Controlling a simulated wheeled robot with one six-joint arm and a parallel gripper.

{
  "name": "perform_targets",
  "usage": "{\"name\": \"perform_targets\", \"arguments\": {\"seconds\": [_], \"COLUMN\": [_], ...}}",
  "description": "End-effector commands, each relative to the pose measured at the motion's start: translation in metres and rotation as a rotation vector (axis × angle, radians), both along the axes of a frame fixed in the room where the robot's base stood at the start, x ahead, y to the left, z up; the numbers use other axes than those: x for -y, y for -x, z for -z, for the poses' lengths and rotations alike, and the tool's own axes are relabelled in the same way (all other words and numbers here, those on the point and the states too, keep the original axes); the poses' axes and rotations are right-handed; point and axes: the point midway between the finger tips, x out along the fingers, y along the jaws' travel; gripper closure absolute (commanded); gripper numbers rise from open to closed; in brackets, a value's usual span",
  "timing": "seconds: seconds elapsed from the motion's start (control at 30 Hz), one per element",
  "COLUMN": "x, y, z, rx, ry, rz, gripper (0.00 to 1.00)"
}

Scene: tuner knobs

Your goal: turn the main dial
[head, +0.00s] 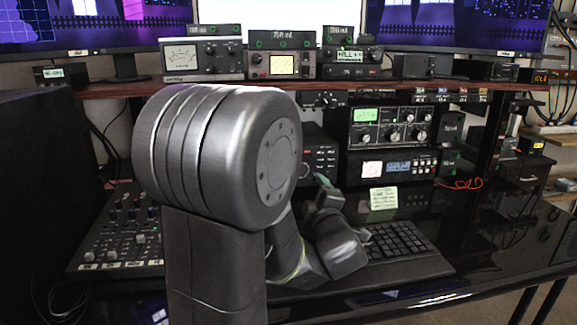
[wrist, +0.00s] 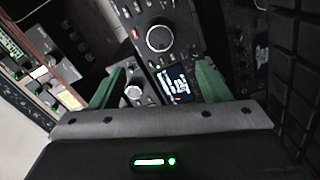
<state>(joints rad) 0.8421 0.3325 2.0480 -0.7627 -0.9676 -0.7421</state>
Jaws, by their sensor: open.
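The large round dial (wrist: 159,38) sits on the face of a black radio in the wrist view, above a small lit screen (wrist: 176,83). The dial lies beyond the fingertips, and no finger touches it. My gripper (wrist: 160,68) is open, its two green fingers apart with nothing between them. In the head view my gripper (head: 322,181) is in front of the equipment, left of the lower radio (head: 372,167) with the blue display. A smaller silver knob (wrist: 133,92) is on a neighbouring unit near the left finger.
A tuner with a green display (head: 366,115) stands on top of the lower radio. A mixer (head: 122,228) stands at left. A shelf (head: 405,86) with more instruments runs above.

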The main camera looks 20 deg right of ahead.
Motion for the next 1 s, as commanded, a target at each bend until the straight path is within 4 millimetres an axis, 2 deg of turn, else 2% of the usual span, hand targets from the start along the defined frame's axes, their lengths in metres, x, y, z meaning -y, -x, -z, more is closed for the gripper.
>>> {"name": "perform_targets", "arguments": {"seconds": [0.1,0.17,0.6,0.8,1.0], "x": [0.000,0.000,-0.009,-0.023,-0.040], "y": [0.000,0.000,-0.025,-0.033,-0.033], "z": [0.000,-0.001,-0.041,-0.048,-0.046], "rx": [0.000,0.000,0.007,-0.033,-0.083], "ry": [0.000,-0.001,-0.151,-0.244,-0.315], "rz": [0.000,0.000,0.139,0.233,0.310], "gripper": [0.32,0.42,0.42,0.42,0.42]}}
